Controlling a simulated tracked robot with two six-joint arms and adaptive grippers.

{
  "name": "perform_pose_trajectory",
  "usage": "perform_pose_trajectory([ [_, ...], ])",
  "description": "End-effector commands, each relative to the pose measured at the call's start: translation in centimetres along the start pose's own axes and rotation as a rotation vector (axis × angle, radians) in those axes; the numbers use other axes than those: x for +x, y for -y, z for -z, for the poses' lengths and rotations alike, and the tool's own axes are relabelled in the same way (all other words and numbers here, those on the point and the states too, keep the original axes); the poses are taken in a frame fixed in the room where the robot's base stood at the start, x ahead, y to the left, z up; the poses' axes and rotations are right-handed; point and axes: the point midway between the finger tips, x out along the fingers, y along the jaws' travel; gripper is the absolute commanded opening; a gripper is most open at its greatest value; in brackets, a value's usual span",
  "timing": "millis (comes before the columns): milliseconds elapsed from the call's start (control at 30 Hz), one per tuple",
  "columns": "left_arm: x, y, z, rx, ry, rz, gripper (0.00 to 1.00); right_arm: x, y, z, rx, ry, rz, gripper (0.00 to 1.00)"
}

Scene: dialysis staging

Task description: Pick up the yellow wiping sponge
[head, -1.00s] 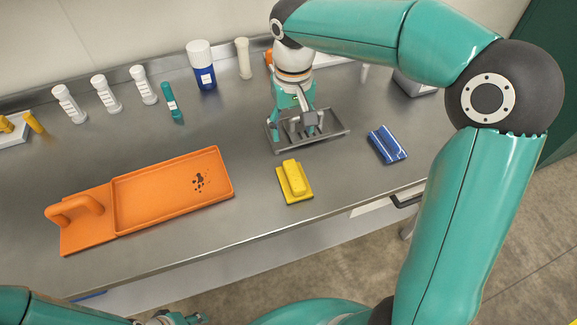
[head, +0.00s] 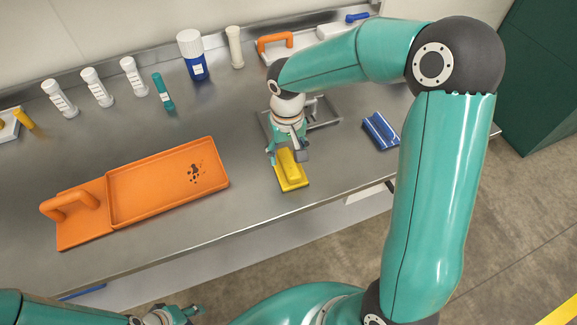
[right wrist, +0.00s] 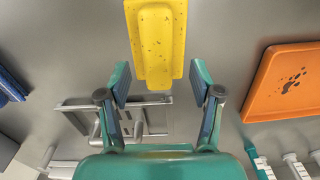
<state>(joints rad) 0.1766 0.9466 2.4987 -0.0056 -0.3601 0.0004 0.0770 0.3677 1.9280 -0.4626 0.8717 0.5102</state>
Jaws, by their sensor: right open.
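The yellow sponge (head: 292,172) lies flat on the steel table near its front edge, in the middle of the head view. In the right wrist view the sponge (right wrist: 157,40) shows at the top, just beyond the fingertips, with dark specks on it. My right gripper (head: 287,155) is over the sponge's far end in the head view. In the right wrist view its two fingers (right wrist: 160,78) are spread apart with nothing between them but the near end of the sponge in line with the gap. My left gripper (head: 180,314) is low at the bottom edge, away from the table; its fingers are too small to read.
An orange tray (head: 165,211) with dark spots lies to the left.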

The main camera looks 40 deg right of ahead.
Motion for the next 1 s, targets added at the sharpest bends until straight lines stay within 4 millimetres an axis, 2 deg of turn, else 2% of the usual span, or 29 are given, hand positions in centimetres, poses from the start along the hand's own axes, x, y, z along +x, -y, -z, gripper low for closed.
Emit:
perform_pose_trajectory([
  [100, -0.4, -0.1, 0.0, 0.0, 0.0, 0.0, 0.4, 1.8, -0.3, -0.7, 0.0, 0.007, -0.001, 0.65],
  [233, -0.4, -0.2, 0.0, 0.0, 0.0, 0.0, 0.4, 3.4, -0.2, -0.6, 0.0, 0.004, -0.001, 0.65],
  [533, -0.4, -0.1, 0.0, 0.0, 0.0, 0.0, 0.4, 3.9, -0.2, -0.6, 0.0, 0.001, 0.0, 0.65],
  [867, -0.4, -0.1, 0.0, 0.0, 0.0, 0.0, 0.4, 3.9, -0.2, -0.6, 0.0, 0.002, 0.001, 0.11],
  [1000, -0.4, -0.1, 0.0, 0.0, 0.0, 0.0, 0.4, 4.0, -0.2, -0.6, 0.0, 0.003, 0.0, 0.11],
])
